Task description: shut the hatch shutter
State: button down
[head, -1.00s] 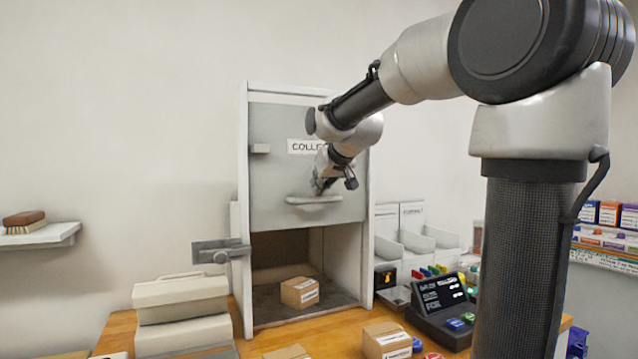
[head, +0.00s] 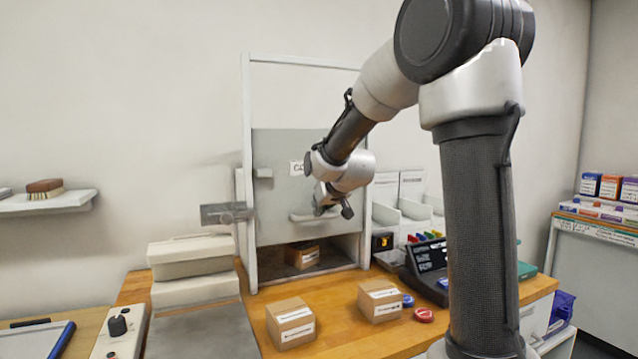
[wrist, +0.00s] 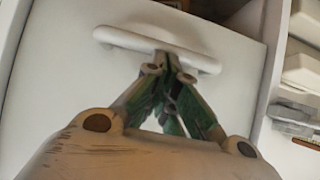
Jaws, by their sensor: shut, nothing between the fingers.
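The hatch shutter (head: 277,165) is a grey panel in a white frame (head: 247,180). It is partly lowered, with a low gap open beneath it. Its pale bar handle (head: 308,217) is near its lower edge and also shows in the wrist view (wrist: 130,40). My gripper (head: 325,207) is at the handle. In the wrist view my gripper's fingertips (wrist: 166,62) are together, at the handle's near edge with nothing between them. I cannot tell whether they touch it. My arm hides part of the shutter's label.
A small carton (head: 303,256) sits inside the hatch, behind the gap. Two more cartons (head: 290,322) (head: 380,300) stand on the wooden counter in front. A metal latch (head: 226,213) is at the frame's left. Stacked boxes (head: 192,257) stand left, a terminal (head: 428,265) right.

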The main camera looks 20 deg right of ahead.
notch_tip(320, 180, down, 14)
dwell(0.3)
jog(key=shift+r, duration=0.1)
